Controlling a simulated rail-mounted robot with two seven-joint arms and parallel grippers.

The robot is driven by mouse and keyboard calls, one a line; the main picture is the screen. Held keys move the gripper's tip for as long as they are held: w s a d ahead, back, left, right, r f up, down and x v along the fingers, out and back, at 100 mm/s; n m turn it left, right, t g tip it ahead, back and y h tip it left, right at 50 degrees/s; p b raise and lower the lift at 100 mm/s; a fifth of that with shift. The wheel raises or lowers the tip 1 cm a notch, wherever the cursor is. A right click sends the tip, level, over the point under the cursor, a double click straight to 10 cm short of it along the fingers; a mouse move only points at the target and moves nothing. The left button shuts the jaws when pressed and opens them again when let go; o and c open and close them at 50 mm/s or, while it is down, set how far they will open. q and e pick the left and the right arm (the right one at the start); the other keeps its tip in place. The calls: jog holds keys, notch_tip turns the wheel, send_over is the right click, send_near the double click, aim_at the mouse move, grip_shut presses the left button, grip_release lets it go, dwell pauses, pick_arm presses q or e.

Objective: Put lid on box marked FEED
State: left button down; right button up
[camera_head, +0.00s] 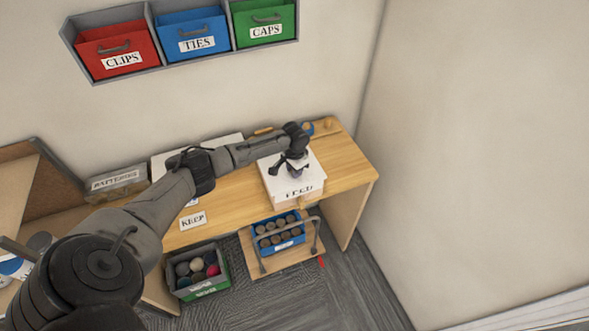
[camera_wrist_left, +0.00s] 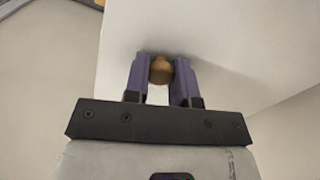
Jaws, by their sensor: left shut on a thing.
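The white box marked FEED (camera_head: 300,191) stands on the right part of the wooden table. A flat white lid (camera_head: 311,169) shows over the top of the box, lined up closely with it. Whether the lid rests on the rim or hovers just above it, I cannot tell. My left gripper (camera_head: 295,171) is over the lid, pointing down. In the left wrist view, its fingers (camera_wrist_left: 162,80) are shut on the lid's round brown knob (camera_wrist_left: 161,69), with the white lid surface (camera_wrist_left: 205,35) behind. My right gripper is not in view.
A white box (camera_head: 168,165) is partly hidden behind my left arm, near a KEEP label (camera_head: 193,221). A grey box (camera_head: 118,182) stands at left. Below are a green crate of balls (camera_head: 221,276) and a blue bin (camera_head: 283,243). Wall bins (camera_head: 194,44) hang above.

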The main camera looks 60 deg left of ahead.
pick_arm(q)
jog(key=c, duration=0.9)
grip_release()
jog(key=shift+o, duration=0.2)
jog(key=shift+r, duration=0.65)
notch_tip(320, 180, up, 13)
jog(key=shift+f+b, duration=0.2)
jog(key=shift+b, duration=0.25)
